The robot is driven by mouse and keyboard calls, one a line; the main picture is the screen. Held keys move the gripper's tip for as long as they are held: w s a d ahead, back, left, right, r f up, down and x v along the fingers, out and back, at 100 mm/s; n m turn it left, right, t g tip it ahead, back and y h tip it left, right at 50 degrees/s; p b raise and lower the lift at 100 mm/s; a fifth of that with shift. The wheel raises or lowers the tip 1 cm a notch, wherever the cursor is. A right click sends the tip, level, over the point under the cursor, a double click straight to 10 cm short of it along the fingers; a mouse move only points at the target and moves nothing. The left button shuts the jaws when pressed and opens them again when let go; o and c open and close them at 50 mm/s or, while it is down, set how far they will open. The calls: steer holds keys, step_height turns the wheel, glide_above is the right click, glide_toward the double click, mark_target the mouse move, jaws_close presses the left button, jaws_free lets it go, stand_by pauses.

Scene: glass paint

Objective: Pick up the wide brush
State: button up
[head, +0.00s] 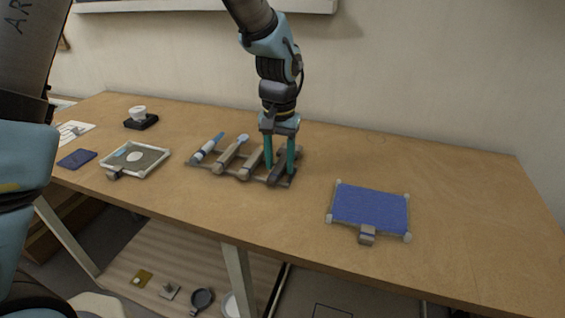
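A low grey rack (228,176) on the table holds several tools side by side. From left to right there are a blue and white pen-like tool (207,148), a tool with a pale blue tip (231,155), a beige-handled tool (249,166) and a dark-handled tool (277,177). I cannot tell for sure which is the wide brush. My gripper (280,170) points straight down over the right end of the rack. Its two teal fingers are apart, on either side of the dark-handled tool as seen here. They hide part of it, and I cannot tell whether they touch it.
A blue panel with pale corner pieces (371,208) lies to the right, a framed grey panel (151,158) to the left. A dark blue pad (77,159) and a white cup on a black base (140,118) stand farther left. The table (460,180) is clear at the far right.

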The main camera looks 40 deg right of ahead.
jaws_close()
stand_by(0.5)
